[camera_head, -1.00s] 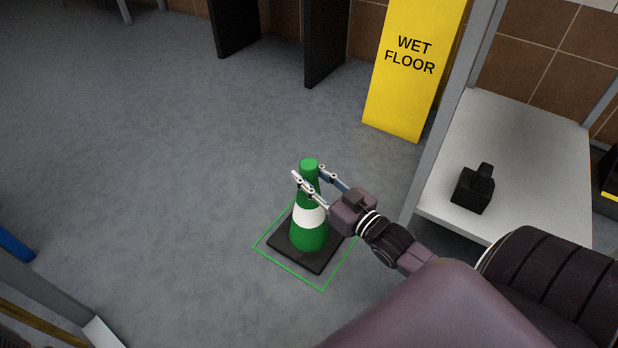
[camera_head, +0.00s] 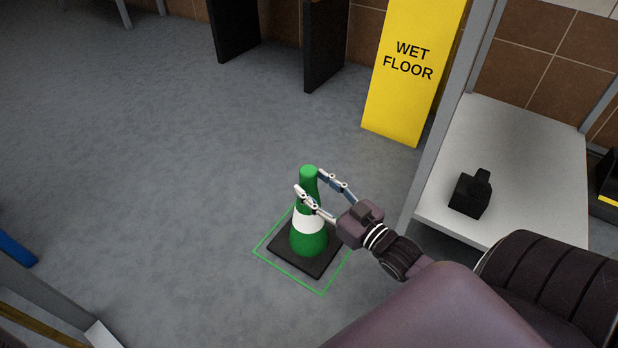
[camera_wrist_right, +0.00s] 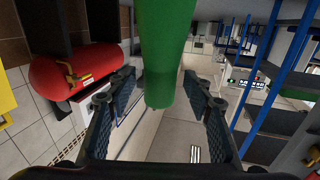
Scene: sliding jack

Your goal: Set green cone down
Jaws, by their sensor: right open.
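The green cone (camera_head: 309,240) has a white band and a black square base (camera_head: 290,256). It stands upright on the grey floor inside a green square outline (camera_head: 322,293). My right gripper (camera_head: 312,182) is open, its fingers on either side of the cone's upper part. In the right wrist view the cone's green top (camera_wrist_right: 165,60) reaches down between the two spread fingers (camera_wrist_right: 163,95), with gaps visible on both sides. My left gripper is not in view.
A yellow wet floor sign (camera_head: 405,70) stands behind, to the right. A light shelf (camera_head: 520,150) with a black object (camera_head: 470,194) is at the right, close to my arm. Dark panels (camera_head: 325,50) stand at the back. Open floor lies left of the cone.

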